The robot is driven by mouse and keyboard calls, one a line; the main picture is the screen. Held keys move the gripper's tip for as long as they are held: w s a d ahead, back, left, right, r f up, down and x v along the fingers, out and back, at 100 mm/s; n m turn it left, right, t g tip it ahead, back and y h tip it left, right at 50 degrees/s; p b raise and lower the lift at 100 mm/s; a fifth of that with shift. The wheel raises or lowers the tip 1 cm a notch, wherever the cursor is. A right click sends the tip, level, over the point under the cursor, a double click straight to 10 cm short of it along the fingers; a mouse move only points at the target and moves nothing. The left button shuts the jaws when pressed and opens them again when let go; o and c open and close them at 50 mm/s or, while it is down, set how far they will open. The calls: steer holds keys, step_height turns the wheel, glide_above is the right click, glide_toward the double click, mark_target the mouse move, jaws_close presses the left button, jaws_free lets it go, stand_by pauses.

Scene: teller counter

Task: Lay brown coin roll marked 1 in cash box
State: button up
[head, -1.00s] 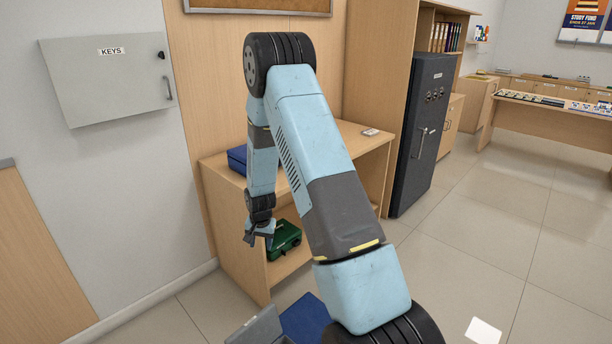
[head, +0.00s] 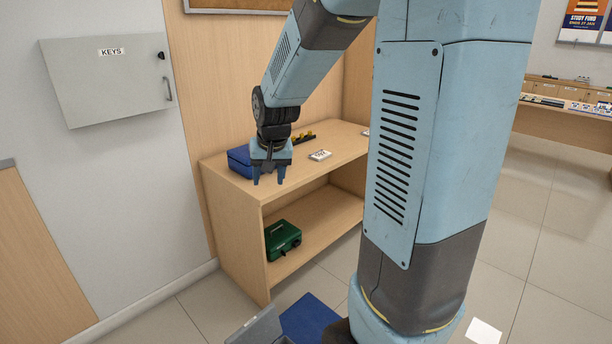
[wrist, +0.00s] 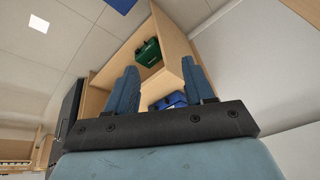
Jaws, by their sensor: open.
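My gripper (head: 268,180) is open and points down over the left front of the wooden counter's top, its fingers in front of a blue box (head: 239,160). Nothing shows between the fingers in the wrist view (wrist: 160,70). The blue box also shows in the wrist view (wrist: 180,98), partly hidden by a finger. A green box (head: 283,239) with a dark handle sits on the lower shelf; it also shows in the wrist view (wrist: 148,51). I cannot tell which box is the cash box. I cannot make out a brown coin roll marked 1.
On the wooden counter (head: 340,165) lie a small white labelled item (head: 320,155) and a dark strip with yellow pieces (head: 303,137). A grey key cabinet (head: 108,80) hangs at left. A blue mat (head: 306,316) lies low in front. My arm hides much of the right side.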

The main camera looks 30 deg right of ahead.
steer(key=s+r+n, duration=0.1)
steer(key=s+r, duration=0.2)
steer(key=s, duration=0.4)
steer(key=s+r+n+t, duration=0.1)
steer(key=s+r, duration=0.3)
steer(key=s, duration=0.4)
steer(key=s+a+r+n, duration=0.1)
steer(key=s+r, duration=0.2)
steer(key=s, duration=0.4)
steer(key=shift+s+r+t, duration=0.3)
steer(key=shift+c, duration=0.5)
